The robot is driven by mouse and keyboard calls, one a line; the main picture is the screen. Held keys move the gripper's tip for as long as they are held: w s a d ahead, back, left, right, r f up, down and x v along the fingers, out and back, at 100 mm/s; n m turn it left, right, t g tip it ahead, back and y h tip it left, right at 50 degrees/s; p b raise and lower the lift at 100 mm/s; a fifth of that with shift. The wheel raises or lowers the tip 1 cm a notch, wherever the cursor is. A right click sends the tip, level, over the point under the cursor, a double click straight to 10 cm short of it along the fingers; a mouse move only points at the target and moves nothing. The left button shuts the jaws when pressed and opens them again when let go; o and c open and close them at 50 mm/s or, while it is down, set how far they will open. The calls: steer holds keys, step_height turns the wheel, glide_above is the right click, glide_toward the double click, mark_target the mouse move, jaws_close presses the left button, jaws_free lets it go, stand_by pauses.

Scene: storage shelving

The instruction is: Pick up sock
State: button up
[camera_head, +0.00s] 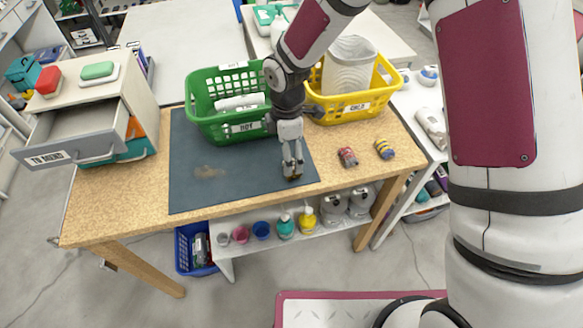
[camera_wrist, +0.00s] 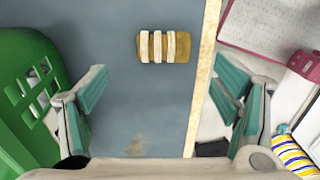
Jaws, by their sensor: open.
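A rolled sock with brown and white stripes (camera_wrist: 163,47) lies on the dark blue-grey mat near its edge in the wrist view. In the head view, a small brown bit of it (camera_head: 293,177) shows at my fingertips, and the rest is hidden by the gripper. My gripper (camera_head: 292,163) points down over the mat's front right part. In the wrist view my gripper (camera_wrist: 160,75) has its fingers wide apart with nothing between them, and the sock is beyond the fingertips, about centred between them. Two more rolled striped items, one red and dark (camera_head: 347,157), one yellow and blue (camera_head: 384,149), lie to the right.
A green basket (camera_head: 205,122) stands behind left of my gripper, close to the left finger in the wrist view. A yellow basket (camera_head: 345,115) stands behind right. A drawer unit (camera_head: 130,92) with an open drawer is at the left.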

steer(key=shift+d+f+p, duration=0.15)
steer(key=shift+d+f, duration=0.05)
steer(key=shift+f, duration=0.7)
steer(key=shift+d+f+p, duration=0.1)
steer(key=shift+d+f, duration=0.05)
steer(key=shift+f, duration=0.75)
steer(key=shift+d+f+p, duration=0.15)
steer(key=shift+d+f, duration=0.05)
steer(key=shift+f, duration=0.7)
steer(key=c, duration=1)
